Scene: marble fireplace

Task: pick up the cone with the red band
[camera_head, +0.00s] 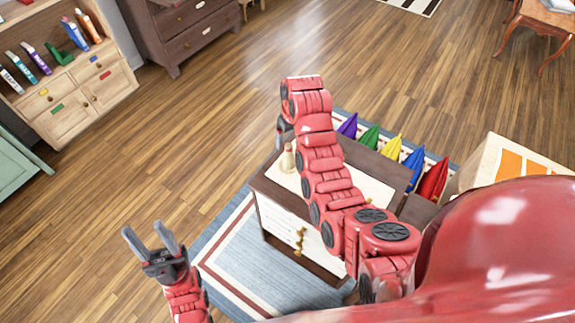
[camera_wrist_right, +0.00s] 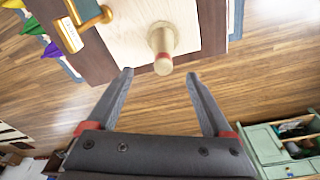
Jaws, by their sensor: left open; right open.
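The pale beige cone with a red band (camera_wrist_right: 160,40) stands on the light top of a dark wooden cabinet in the right wrist view. In the head view a small pale shape (camera_head: 288,160) on the cabinet's left end appears to be this cone; its band cannot be made out there. My right gripper (camera_wrist_right: 160,74) is open and empty. Its fingertips are just short of the cone, which lines up with the gap between them. In the head view it is mostly hidden behind my right arm. My left gripper (camera_head: 152,238) is open and empty, left of the cabinet.
A gold and green object (camera_wrist_right: 90,20) stands near the cone. Purple, green, yellow, blue and red pointed objects (camera_head: 393,148) line the cabinet's far side. A striped rug (camera_head: 235,255) lies below. The wooden floor (camera_head: 150,150) to the left is clear.

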